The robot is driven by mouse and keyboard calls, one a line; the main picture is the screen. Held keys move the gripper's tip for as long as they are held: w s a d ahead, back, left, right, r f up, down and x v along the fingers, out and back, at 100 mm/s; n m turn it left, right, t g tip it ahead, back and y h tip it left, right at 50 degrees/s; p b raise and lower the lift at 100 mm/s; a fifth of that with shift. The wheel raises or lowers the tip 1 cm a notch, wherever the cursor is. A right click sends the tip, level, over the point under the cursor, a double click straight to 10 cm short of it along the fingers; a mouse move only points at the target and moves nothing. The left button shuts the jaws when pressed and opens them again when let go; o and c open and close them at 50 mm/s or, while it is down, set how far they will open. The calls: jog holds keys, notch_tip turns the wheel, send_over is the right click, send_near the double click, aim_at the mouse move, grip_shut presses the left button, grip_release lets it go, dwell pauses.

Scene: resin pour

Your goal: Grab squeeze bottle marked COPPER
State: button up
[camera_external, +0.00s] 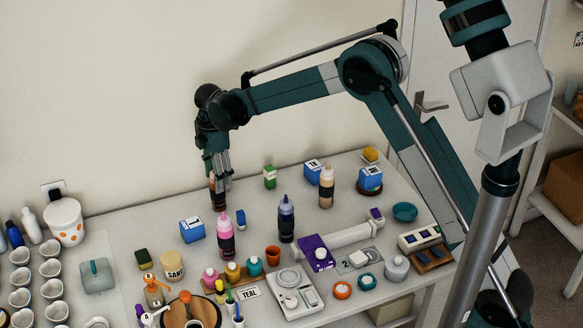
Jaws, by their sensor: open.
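My gripper (218,186) points straight down over the back left of the table and is open. A dark squeeze bottle with a brownish-orange upper part (218,203) stands upright at the fingers, partly hidden by them. I cannot tell whether the fingers touch it. Other squeeze bottles stand nearby: a pink one (226,238) in front, a dark blue one (286,222) to the right, and a tan one (327,189) farther right. No bottle label is readable here, so the word COPPER cannot be made out.
A blue box (192,230) stands left of the gripper, and a small blue item (241,219) is close on its right. A green-and-white box (270,176) stands behind. A scale (297,300), purple box (316,253) and several small jars crowd the front.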

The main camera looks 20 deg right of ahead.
jog(key=shift+f, duration=0.3)
jog(key=shift+f, duration=0.15)
jog(key=shift+f+p, duration=0.35)
jog(key=shift+f, duration=2.1)
jog(key=shift+c, duration=0.4)
jog(key=c, duration=1.1)
jog(key=shift+r, duration=0.1)
jog(key=shift+r+b, duration=0.4)
jog(key=shift+r, duration=4.5)
